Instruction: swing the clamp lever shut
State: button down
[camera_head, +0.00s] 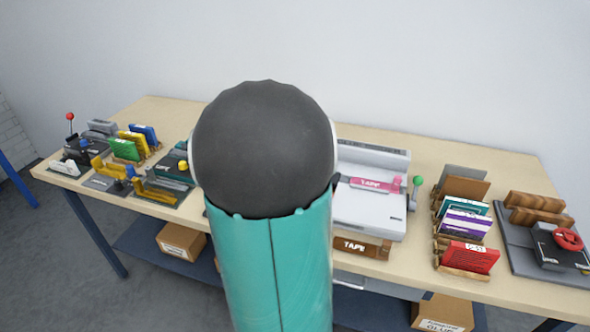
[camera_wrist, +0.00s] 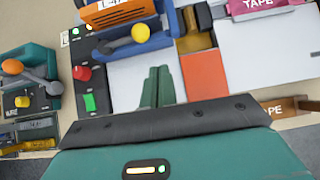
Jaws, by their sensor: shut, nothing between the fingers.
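In the wrist view, my gripper (camera_wrist: 158,70) shows as two green fingers side by side, shut and empty, over a pale flat surface. Just beyond it is a blue machine (camera_wrist: 170,52) bearing a grey lever with a yellow ball (camera_wrist: 140,33). Another grey lever with an orange ball (camera_wrist: 13,67) lies on a teal device (camera_wrist: 43,65) at the left. I cannot tell which of these is the clamp lever. I see no contact between my fingers and either lever. In the head view, my arm hides the middle of the bench and my gripper.
A black panel (camera_wrist: 87,75) carries a red knob (camera_wrist: 82,72) and a green button. A white machine (camera_head: 370,208) with a pink TAPE label is right of my arm. Card racks (camera_head: 465,225) stand further right on the bench (camera_head: 420,250).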

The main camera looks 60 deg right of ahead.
jog(key=v, duration=0.7)
jog(key=shift+s+a+r, duration=0.15)
jog(key=shift+s+r, duration=0.05)
jog(key=shift+s, duration=0.1)
jog(key=shift+s, duration=0.1)
